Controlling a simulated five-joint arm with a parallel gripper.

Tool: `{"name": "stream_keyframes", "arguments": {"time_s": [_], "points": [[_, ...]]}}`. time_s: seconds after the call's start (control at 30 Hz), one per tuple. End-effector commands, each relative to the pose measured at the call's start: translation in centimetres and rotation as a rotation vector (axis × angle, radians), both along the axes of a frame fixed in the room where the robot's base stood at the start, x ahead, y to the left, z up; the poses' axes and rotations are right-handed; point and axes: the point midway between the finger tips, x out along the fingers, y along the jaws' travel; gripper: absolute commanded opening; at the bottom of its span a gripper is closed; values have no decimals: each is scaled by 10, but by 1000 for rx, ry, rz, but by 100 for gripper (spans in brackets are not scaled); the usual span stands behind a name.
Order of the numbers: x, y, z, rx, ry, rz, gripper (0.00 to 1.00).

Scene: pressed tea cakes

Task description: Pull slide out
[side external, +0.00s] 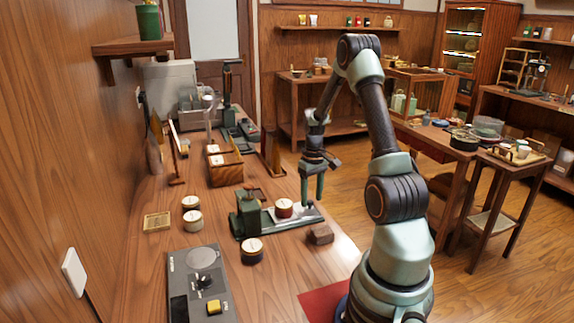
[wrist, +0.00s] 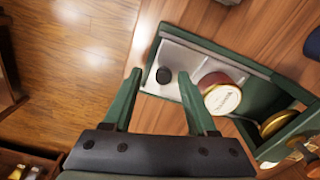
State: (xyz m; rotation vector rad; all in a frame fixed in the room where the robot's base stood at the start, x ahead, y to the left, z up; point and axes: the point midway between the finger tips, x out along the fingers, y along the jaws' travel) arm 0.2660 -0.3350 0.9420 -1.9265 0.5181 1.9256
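The slide (wrist: 183,59) is a pale metal plate in a green-framed track, sticking out from the green press (side external: 249,212). A dark round knob (wrist: 164,75) stands near its outer end. A red tin with a cream lid (wrist: 222,96) sits on the slide between knob and press; it also shows in the side view (side external: 284,208). My gripper (wrist: 161,77) points down over the outer end of the slide. Its two green fingers are open, with the knob between the tips in the wrist view. Whether they touch the knob cannot be told. It also shows in the side view (side external: 312,201).
A small brown block (side external: 320,234) lies just in front of the slide's end. A dark tin with a cream lid (side external: 252,250) stands in front of the press, and a grey scale (side external: 200,285) is nearer. The table edge is close to the right.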

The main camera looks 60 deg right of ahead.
Motion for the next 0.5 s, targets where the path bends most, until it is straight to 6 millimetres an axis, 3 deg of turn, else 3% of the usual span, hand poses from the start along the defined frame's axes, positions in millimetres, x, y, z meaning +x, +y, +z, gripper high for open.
{"name": "stream_keyframes", "arguments": {"time_s": [0.17, 0.5], "points": [[1, 0, 13, -2, -2, 1, 58], [0, -1, 80, -4, -3, 0, 58]]}}
